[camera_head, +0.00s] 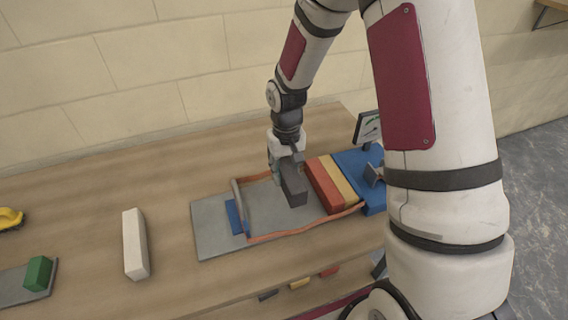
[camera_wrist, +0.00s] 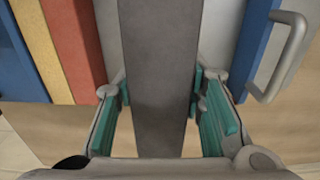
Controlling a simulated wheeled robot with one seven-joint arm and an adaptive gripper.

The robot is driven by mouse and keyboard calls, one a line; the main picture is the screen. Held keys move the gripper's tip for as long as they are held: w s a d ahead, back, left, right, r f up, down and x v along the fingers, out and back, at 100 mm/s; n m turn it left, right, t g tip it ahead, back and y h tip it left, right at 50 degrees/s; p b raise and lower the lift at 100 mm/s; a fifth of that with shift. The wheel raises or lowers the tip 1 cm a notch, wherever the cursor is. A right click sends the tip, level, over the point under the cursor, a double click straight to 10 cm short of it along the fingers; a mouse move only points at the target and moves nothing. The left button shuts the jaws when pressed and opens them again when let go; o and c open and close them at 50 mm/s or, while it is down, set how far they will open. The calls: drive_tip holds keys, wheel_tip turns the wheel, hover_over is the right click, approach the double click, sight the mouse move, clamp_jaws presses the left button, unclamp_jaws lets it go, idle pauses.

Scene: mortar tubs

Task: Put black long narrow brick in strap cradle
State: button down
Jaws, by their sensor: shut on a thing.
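My gripper (camera_head: 284,163) is shut on the black long narrow brick (camera_head: 294,188). In the wrist view the dark brick (camera_wrist: 158,75) runs between the teal finger pads of my gripper (camera_wrist: 160,98). The strap cradle (camera_head: 210,238) is a grey board with orange-brown side straps, a blue end piece with a grey handle at left and a blue block at right. The held brick is over the cradle's bare grey middle, just left of a red brick (camera_head: 323,187). I cannot tell whether it touches the board.
A white brick (camera_head: 134,245) lies on the table at left. A green block (camera_head: 38,273) and a yellow object (camera_head: 10,218) are farther left. A small sign (camera_head: 368,128) stands behind the cradle.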

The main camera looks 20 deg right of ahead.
drive_tip(key=shift+f+b, duration=2.2)
drive_tip(key=shift+f, duration=2.75)
drive_tip(key=shift+f, duration=0.5)
drive_tip(key=c, duration=1)
unclamp_jaws()
drive_tip(key=shift+o, duration=0.2)
wheel_tip(320, 180, up, 12)
drive_tip(key=shift+r, duration=0.2)
wheel_tip(320, 180, up, 14)
drive_tip(key=t, duration=0.2)
hover_over(285, 202)
drive_tip(key=s, duration=0.6)
drive_tip(key=s+r+t, duration=0.3)
drive_tip(key=s+r, duration=0.5)
drive_tip(key=s, duration=0.5)
drive_tip(key=shift+s+d, duration=0.2)
drive_tip(key=shift+s, duration=0.1)
